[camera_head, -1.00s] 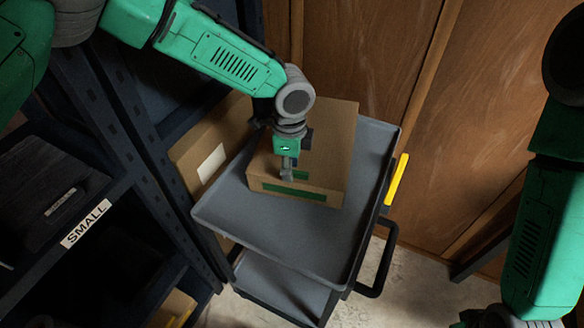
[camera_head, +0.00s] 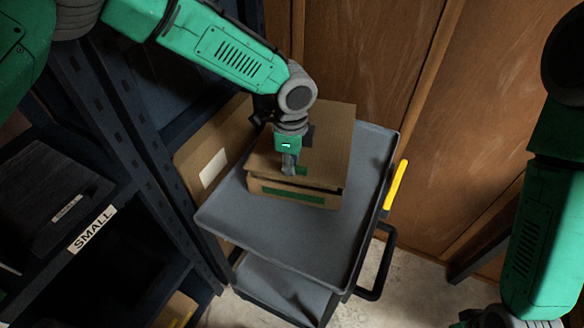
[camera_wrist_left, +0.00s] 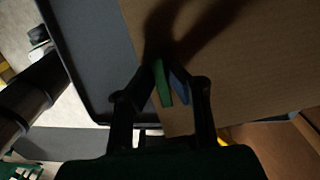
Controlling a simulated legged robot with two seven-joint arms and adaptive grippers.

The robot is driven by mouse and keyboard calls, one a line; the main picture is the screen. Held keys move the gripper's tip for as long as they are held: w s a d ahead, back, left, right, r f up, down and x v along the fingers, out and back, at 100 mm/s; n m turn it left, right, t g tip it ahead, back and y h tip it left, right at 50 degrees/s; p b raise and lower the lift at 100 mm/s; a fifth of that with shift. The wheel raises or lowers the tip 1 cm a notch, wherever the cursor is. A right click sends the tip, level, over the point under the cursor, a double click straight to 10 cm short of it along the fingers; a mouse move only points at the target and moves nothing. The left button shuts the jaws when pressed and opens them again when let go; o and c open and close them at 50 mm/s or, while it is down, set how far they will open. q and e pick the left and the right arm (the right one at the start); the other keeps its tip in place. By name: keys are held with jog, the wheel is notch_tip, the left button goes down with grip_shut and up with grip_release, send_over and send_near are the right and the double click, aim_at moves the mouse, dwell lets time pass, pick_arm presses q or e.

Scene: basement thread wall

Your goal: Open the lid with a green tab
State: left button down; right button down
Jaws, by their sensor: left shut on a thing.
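A cardboard box (camera_head: 262,199) stands on the grey top tray of a cart, with a green strip along its front face. Its lid (camera_head: 330,137) is raised a little at the front, with a dark gap between lid and box. The green tab (camera_head: 301,171) sits at the lid's front edge. My left gripper (camera_head: 289,171) is at this edge, shut on the green tab; the wrist view shows the tab (camera_wrist_left: 162,83) between the fingers. My right gripper (camera_head: 505,318) is only partly seen at the bottom right edge, and its jaws cannot be made out.
The cart's tray (camera_head: 290,232) has free room in front of the box. A yellow handle (camera_head: 397,184) is on its right side. A dark shelf with a SMALL label (camera_head: 92,229) stands at the left. A wooden wall (camera_head: 375,60) is behind.

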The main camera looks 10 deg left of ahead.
pick_arm(q)
jog(key=w+r+p, duration=0.3)
jog(key=r, duration=0.4)
jog(key=w+d+r+p, duration=0.1)
jog(key=w+r+p, duration=0.2)
jog(key=r, duration=0.4)
jog(key=shift+w+r+p, duration=0.2)
jog(key=shift+p, duration=0.4)
jog(key=shift+d, duration=0.2)
jog(key=shift+a, duration=0.1)
